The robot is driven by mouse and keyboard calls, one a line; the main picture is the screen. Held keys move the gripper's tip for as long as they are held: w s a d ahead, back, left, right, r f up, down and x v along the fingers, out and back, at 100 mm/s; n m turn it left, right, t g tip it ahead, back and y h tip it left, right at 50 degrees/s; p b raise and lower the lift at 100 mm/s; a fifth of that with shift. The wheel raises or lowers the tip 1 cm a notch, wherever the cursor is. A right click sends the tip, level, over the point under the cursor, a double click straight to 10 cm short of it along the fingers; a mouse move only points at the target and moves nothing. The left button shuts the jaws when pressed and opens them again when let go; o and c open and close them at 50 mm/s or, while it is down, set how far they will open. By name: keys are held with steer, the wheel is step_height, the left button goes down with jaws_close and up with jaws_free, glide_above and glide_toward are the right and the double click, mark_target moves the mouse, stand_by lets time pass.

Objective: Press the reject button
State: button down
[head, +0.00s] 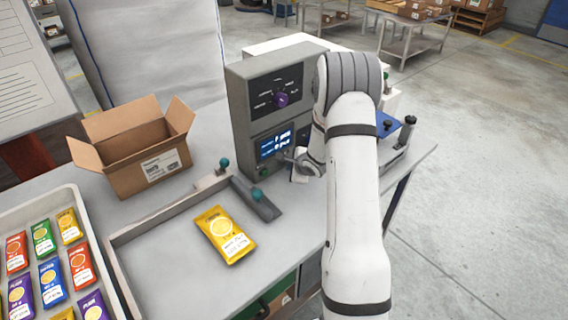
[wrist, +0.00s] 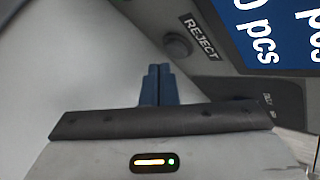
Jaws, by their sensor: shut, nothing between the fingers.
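The reject button is a round dark grey button (wrist: 178,46) beside a black REJECT label (wrist: 203,37) on the grey panel in the wrist view. My gripper (wrist: 157,70) has its blue fingers shut together and empty. Their tips show just below and left of the button, with a small gap in the picture; I cannot tell the depth between them. In the head view my gripper (head: 289,155) is at the front of the grey weigher (head: 243,110), right of its lit blue display (head: 274,143). There I cannot make out the reject button.
A purple knob (head: 281,99) is above the display and a green button (head: 264,170) below it. An open cardboard box (head: 149,178), a yellow packet (head: 226,234) and a tray of packets (head: 88,200) are on the left of the bench.

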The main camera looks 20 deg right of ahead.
steer(key=shift+w+a+r+p, duration=0.15)
steer(key=shift+w+p, duration=0.15)
steer(key=shift+p, duration=0.25)
steer(key=shift+w, duration=0.1)
steer(key=shift+w+a+p, duration=0.15)
steer(key=shift+w+p, duration=0.25)
steer(key=shift+p, duration=0.15)
stand_by(0.6)
stand_by(0.4)
steer(key=shift+s+d+p, duration=0.3)
steer(key=shift+s+d, duration=0.05)
steer(key=shift+s, duration=0.4)
steer(key=shift+s+d+p, duration=0.2)
steer(key=shift+s+d, duration=0.1)
steer(key=shift+s, duration=0.5)
steer(key=shift+s+d+p, duration=0.15)
steer(key=shift+s+d, duration=0.2)
steer(key=shift+s, duration=0.4)
steer(key=shift+s+d+p, duration=0.2)
steer(key=shift+s+d, duration=0.1)
steer(key=shift+s, duration=0.5)
